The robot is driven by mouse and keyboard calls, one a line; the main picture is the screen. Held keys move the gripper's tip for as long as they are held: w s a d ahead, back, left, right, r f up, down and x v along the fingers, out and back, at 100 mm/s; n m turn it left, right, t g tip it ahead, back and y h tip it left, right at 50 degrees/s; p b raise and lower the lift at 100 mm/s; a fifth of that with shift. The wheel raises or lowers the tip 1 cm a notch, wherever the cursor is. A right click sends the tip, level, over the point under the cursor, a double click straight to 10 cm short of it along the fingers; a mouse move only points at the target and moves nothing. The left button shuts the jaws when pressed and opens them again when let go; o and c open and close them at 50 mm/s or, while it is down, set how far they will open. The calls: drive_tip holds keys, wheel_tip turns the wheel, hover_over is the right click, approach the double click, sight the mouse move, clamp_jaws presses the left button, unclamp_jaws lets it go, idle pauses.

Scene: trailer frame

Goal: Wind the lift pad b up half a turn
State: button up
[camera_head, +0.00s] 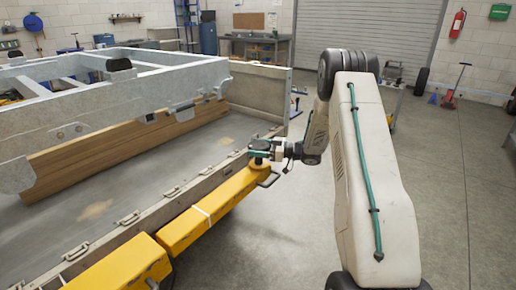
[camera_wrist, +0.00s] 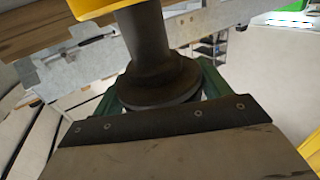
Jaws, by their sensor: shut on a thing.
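The lift pad b (camera_wrist: 150,45) is a dark round post with a wide flanged disc. In the wrist view it stands between the green fingers of my gripper (camera_wrist: 155,88), which is shut on it at the disc. In the head view my gripper (camera_head: 262,146) is at the far end of a yellow lift arm (camera_head: 232,188), beside the trailer. There the pad is mostly hidden by the fingers. The wrist view also shows a piece of yellow (camera_wrist: 90,8) at the other end of the post.
A grey trailer frame (camera_head: 100,95) with a wooden beam (camera_head: 120,146) lies to the left. A second yellow piece (camera_head: 120,268) is at the bottom left. The concrete floor (camera_head: 455,190) at the right is mostly clear. A fire extinguisher (camera_head: 457,23) hangs on the back wall.

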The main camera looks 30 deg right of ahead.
drive_tip(key=n+g+y, duration=0.2)
drive_tip(key=n+g, duration=0.1)
drive_tip(key=g, duration=0.1)
drive_tip(key=n+g+y, duration=0.2)
drive_tip(key=n+g, duration=0.1)
drive_tip(key=g, duration=0.1)
drive_tip(key=shift+s+a+f+g+y, duration=0.1)
drive_tip(key=shift+f+g+y, duration=0.05)
drive_tip(key=shift+g+y, duration=0.2)
drive_tip(key=shift+n+g, duration=0.35)
drive_tip(key=shift+n, duration=0.05)
drive_tip(key=o, duration=1)
drive_tip(key=shift+f, duration=0.1)
drive_tip(key=shift+d, duration=0.25)
drive_tip(key=s+d, duration=0.1)
drive_tip(key=d, duration=0.6)
drive_tip(key=shift+s, duration=0.15)
